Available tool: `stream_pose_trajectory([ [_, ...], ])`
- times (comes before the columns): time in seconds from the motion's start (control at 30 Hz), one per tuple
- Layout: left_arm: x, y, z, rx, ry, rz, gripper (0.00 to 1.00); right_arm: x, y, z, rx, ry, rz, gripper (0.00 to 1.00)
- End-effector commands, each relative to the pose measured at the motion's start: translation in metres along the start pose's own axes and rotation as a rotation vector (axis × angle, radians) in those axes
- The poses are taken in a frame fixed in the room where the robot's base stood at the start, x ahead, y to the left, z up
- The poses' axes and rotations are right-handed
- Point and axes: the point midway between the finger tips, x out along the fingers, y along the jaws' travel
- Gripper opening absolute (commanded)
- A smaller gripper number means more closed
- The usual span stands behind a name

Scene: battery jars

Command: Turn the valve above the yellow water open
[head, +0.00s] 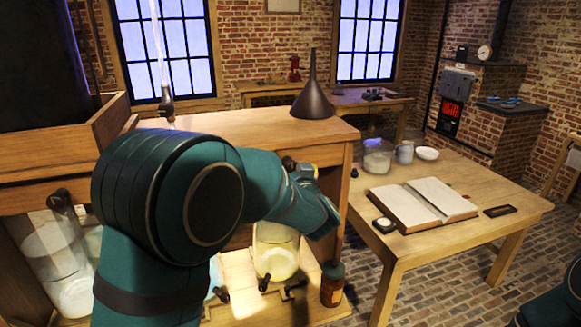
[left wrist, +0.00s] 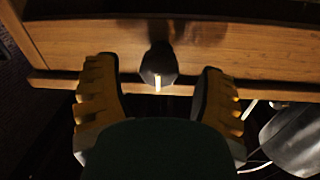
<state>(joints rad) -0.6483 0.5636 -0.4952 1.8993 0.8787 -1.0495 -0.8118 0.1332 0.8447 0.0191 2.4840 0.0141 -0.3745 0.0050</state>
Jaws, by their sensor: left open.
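The jar with the yellow water (head: 277,258) stands in the wooden cabinet, just right of my left arm. Above it, on the cabinet's front beam, is a dark valve (head: 289,163), mostly hidden by my left gripper. In the left wrist view a dark rounded valve knob (left wrist: 158,60) with a small bright tip hangs at the wooden beam. My left gripper (head: 306,172) is at the beam. Its yellow-and-black fingers are open, one on each side of the knob with a gap on both sides (left wrist: 157,72). My right gripper is not in view.
Another valve (head: 60,199) sits above a glass jar (head: 63,262) at the left. A brown bottle (head: 332,284) stands right of the yellow jar. A dark funnel (head: 313,100) stands on the cabinet top. The table (head: 425,243) at the right holds an open book (head: 424,203).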

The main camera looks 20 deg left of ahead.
Motion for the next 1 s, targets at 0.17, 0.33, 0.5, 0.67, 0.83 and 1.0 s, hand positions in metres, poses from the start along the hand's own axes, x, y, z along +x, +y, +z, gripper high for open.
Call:
stream_pose_trajectory([
  [0.17,0.017,0.0,0.0,0.0,0.0,-0.001,0.7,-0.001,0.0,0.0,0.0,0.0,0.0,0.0],
  [0.33,0.022,0.0,0.0,0.0,0.0,0.0,0.7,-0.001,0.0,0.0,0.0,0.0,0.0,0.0],
  [0.5,0.022,0.0,0.0,0.0,0.0,0.001,0.7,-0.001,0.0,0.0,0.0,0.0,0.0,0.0],
  [0.67,0.021,0.0,0.0,0.0,0.0,0.001,0.3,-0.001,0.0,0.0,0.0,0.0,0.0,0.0],
  [0.83,0.021,0.0,0.0,0.0,0.0,0.0,0.0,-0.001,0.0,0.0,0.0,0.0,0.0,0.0],
  [1.0,0.021,0.0,0.0,-0.012,0.001,0.0,0.0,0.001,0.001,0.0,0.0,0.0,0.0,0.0],
])
